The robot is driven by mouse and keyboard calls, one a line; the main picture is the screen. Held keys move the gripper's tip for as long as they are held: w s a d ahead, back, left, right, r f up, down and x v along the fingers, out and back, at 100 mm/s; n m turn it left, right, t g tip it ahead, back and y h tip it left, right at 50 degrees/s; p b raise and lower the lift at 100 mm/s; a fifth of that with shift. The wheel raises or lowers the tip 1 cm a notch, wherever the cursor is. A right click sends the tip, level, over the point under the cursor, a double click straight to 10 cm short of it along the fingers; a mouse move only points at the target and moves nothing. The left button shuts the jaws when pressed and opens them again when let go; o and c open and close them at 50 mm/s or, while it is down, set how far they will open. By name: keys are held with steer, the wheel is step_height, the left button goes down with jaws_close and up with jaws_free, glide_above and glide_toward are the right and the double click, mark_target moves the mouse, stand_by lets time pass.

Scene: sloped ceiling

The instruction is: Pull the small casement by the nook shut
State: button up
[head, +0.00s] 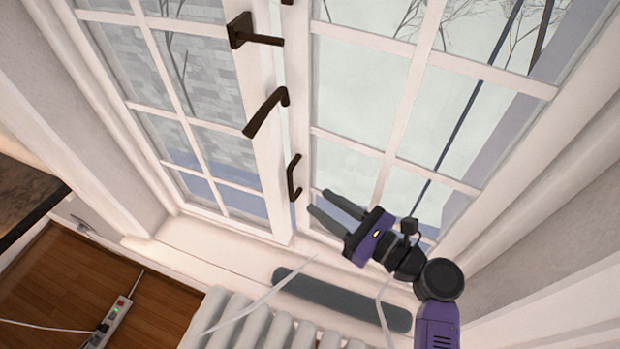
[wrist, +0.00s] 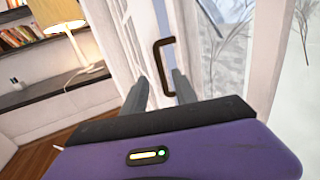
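The casement (head: 345,95) is a white-framed window sash with several panes, on the right in the head view. A dark bracket-shaped pull handle (head: 294,178) sits low on its left stile; it also shows in the wrist view (wrist: 157,66), just beyond the fingertips. My gripper (head: 318,201) is open and empty, its two grey fingers apart, to the lower right of the pull handle in the head view. In the wrist view the fingers (wrist: 158,82) point toward the handle, with no clear contact. How far the sash stands open is hard to tell.
A left sash (head: 205,110) carries dark lever handles (head: 268,112). Below are a white sill (head: 215,240), a grey roll (head: 340,299) and a white radiator (head: 260,325). A power strip (head: 112,322) lies on the wood floor. A lamp (wrist: 62,22) stands on a dark shelf at left.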

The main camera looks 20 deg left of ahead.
steer(key=x, duration=0.7)
steer(key=shift+a, duration=0.35)
steer(key=shift+w, duration=0.15)
jaws_close()
stand_by(1.0)
